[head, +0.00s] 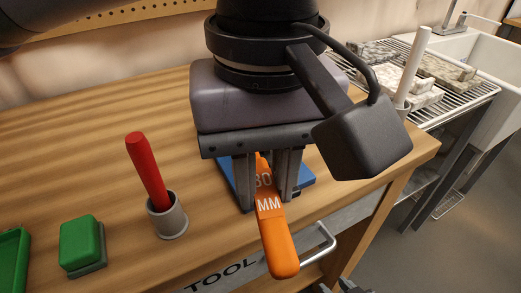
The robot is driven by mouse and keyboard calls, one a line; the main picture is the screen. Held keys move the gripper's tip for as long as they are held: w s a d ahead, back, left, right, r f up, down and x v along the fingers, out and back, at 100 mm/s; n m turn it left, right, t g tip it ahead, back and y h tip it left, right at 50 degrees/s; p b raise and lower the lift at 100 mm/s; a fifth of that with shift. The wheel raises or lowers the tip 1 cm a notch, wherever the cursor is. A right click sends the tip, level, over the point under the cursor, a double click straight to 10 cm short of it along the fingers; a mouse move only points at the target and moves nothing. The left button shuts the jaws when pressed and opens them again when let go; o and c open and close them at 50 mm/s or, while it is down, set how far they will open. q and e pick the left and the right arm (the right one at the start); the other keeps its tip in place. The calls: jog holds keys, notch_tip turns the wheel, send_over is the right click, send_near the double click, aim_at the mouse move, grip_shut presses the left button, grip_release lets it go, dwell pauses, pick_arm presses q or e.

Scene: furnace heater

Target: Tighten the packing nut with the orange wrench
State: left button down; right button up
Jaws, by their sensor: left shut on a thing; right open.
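The orange wrench (277,243), marked "30 MM", is between the two fingers of my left gripper (266,190), which is shut on it. The wrench's handle points toward the front edge of the workbench and sticks out past the fingers. Its far end is hidden behind the gripper. Only dark tips of my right gripper (345,287) show at the bottom edge, open, below the bench's front. The packing nut does not show in this view.
A blue block or mat (305,177) lies on the wooden workbench (90,130) behind the fingers. A red rod (147,170) stands in a grey cup (167,218). A green block (82,243) and green tray (12,260) are at left. A wire rack (450,95) and sink stand right.

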pick_arm(q)
jog(key=shift+w+a+r+p, duration=0.15)
jog(key=shift+w+p, duration=0.25)
jog(key=shift+w, duration=0.85)
jog(key=shift+w+a+f+p, duration=0.1)
jog(key=shift+w+p, duration=0.25)
jog(key=shift+w, duration=0.95)
jog(key=shift+w+a+r+p, duration=0.15)
jog(key=shift+w+p, duration=0.25)
jog(key=shift+w, duration=0.85)
jog(key=shift+w+a+f, duration=0.1)
jog(key=shift+w+f, duration=0.1)
jog(key=shift+w, duration=0.55)
pick_arm(e)
jog(key=shift+s+d+r, duration=0.1)
jog(key=shift+d+r, duration=0.1)
jog(key=shift+r, duration=0.6)
pick_arm(q)
jog(key=shift+p, duration=0.3)
pick_arm(e)
jog(key=shift+r, duration=0.25)
pick_arm(q)
jog(key=shift+f, duration=0.35)
pick_arm(e)
jog(key=shift+f, duration=0.25)
pick_arm(q)
jog(key=shift+f+b, duration=0.85)
jog(key=shift+b, duration=0.05)
pick_arm(e)
jog(key=shift+f, duration=0.7)
